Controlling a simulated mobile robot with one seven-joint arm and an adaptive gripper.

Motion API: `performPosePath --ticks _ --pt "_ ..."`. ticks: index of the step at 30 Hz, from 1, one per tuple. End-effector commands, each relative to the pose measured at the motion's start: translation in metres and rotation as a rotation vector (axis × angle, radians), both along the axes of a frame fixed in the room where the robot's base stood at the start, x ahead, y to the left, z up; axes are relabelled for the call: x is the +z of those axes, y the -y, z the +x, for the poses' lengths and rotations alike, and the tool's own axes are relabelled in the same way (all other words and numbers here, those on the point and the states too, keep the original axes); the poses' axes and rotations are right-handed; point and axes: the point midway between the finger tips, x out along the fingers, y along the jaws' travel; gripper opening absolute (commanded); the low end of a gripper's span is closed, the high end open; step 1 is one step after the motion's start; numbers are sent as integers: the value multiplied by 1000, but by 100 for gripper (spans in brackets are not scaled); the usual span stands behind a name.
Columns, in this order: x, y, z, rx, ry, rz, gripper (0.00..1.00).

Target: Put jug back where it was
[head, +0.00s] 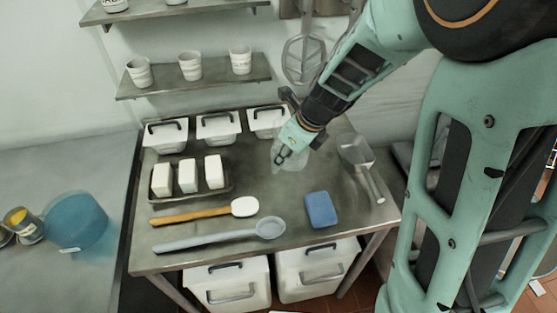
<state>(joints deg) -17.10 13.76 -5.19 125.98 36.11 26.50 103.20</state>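A pale, translucent vessel that looks like the jug (291,163) is at the back middle of the metal table, just in front of the rear white bins. My gripper (285,155) reaches down from the upper right, and its tip overlaps the jug in the head view. The fingers are small and partly lost against the jug, so I cannot tell whether they grip it. I also cannot tell whether the jug rests on the table or hangs just above it.
A metal scoop (359,160) lies right of the jug. A blue sponge (320,209), grey ladle (225,236) and wooden-handled spoon (205,211) lie in front. A tray (232,188) holds white blocks at left. Lidded white bins (217,128) line the back. Cups stand on a wall shelf (195,82).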

Motion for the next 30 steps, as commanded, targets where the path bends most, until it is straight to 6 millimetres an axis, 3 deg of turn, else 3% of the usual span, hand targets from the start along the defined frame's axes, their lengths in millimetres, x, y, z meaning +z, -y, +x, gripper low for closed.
performPosePath --ticks 3,8,25,30 --pt "20 6 -4 0 3 0 24" --pt "33 11 -9 1 0 0 24" --pt "35 12 -10 0 -1 -1 24" --pt "43 15 4 17 32 -5 24"
